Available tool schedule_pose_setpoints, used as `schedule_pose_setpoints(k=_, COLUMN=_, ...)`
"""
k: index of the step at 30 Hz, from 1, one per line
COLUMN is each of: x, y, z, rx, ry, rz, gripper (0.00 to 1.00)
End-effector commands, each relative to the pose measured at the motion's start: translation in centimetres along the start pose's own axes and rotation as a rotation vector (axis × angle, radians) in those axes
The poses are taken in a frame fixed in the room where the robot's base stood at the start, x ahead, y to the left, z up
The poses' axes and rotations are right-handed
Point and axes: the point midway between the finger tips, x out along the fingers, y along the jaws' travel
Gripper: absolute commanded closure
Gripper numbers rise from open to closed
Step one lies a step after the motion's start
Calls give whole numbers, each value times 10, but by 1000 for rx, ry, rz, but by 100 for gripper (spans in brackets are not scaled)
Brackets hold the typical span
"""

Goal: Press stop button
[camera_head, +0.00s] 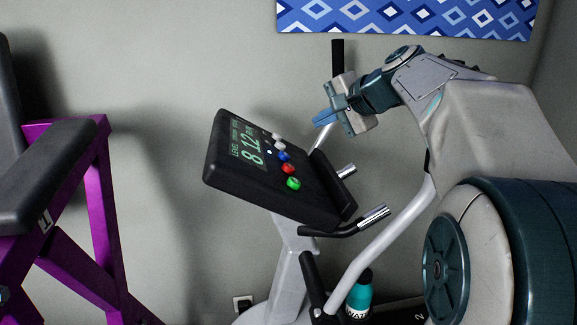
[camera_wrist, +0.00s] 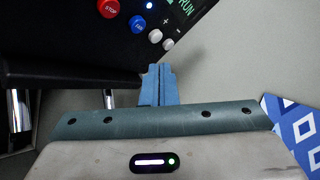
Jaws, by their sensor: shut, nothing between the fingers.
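The red stop button (camera_head: 288,169) is on the black console of the exercise machine, between a blue and a green button. In the wrist view the red button (camera_wrist: 109,8) reads STOP and lies at the top edge, partly cut off. My gripper (camera_head: 323,118) is in the air to the upper right of the console in the head view, apart from it. In the wrist view its blue fingertips (camera_wrist: 160,68) are together and empty, below and to the right of the stop button. The black console (camera_head: 240,180) has a lit green display.
Next to the stop button are the blue button (camera_wrist: 137,24), two white buttons (camera_wrist: 161,39) and a green button (camera_head: 293,183). Handlebars (camera_head: 375,214) stick out below the console. A purple-framed bench (camera_head: 100,190) stands at left. The wall is behind.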

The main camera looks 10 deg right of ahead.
Motion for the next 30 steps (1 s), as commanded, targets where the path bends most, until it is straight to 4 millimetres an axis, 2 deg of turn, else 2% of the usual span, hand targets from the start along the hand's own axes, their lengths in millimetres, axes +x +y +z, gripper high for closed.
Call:
schedule_pose_setpoints(k=5, x=10, y=9, z=6, rx=-1, ry=0, rz=1, gripper=100)
schedule_pose_setpoints(k=18, x=52, y=40, z=36, rx=-3, ry=0, rz=1, gripper=100)
schedule_pose_setpoints(k=30, x=61, y=45, z=44, rx=-1, ry=1, rz=1, gripper=100)
